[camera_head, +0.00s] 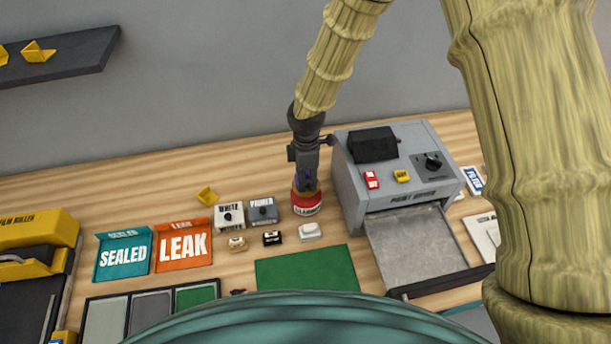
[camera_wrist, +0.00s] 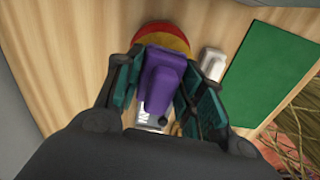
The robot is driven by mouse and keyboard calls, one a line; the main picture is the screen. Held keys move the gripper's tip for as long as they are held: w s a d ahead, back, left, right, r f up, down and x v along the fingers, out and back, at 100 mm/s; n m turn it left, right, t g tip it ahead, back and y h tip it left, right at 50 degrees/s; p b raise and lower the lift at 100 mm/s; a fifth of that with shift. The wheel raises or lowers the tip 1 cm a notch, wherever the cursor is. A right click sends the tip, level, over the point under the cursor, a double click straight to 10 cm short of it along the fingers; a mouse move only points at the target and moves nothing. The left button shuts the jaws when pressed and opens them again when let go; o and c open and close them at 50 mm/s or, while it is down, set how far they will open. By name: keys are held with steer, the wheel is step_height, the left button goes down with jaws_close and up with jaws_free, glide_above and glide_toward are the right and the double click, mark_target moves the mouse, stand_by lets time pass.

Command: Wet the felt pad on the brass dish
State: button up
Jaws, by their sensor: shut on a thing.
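My gripper (camera_wrist: 160,95) is shut on a purple piece (camera_wrist: 160,82), which sits between its dark green finger pads. In the head view, my gripper (camera_head: 305,180) points down over a round red container (camera_head: 306,206) with a white label, whose text I cannot read for sure. In the wrist view, a round red and yellow top (camera_wrist: 165,38) shows just beyond the purple piece. I cannot tell whether the purple piece touches it. The gripper hides much of the container's top. I cannot make out a brass dish or felt pad for certain.
A grey machine (camera_head: 395,175) with an open metal tray (camera_head: 415,248) stands close on the right. White (camera_head: 229,215) and primer (camera_head: 263,211) boxes stand to the left. A green mat (camera_head: 307,270) lies in front. Orange LEAK (camera_head: 183,247) and teal SEALED (camera_head: 123,257) bins are farther left.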

steer(key=shift+f+b, duration=0.45)
steer(key=shift+f, duration=0.55)
stand_by(1.2)
steer(key=shift+r, duration=0.1)
stand_by(0.5)
steer(key=shift+r+p, duration=2.55)
steer(key=shift+r, duration=0.9)
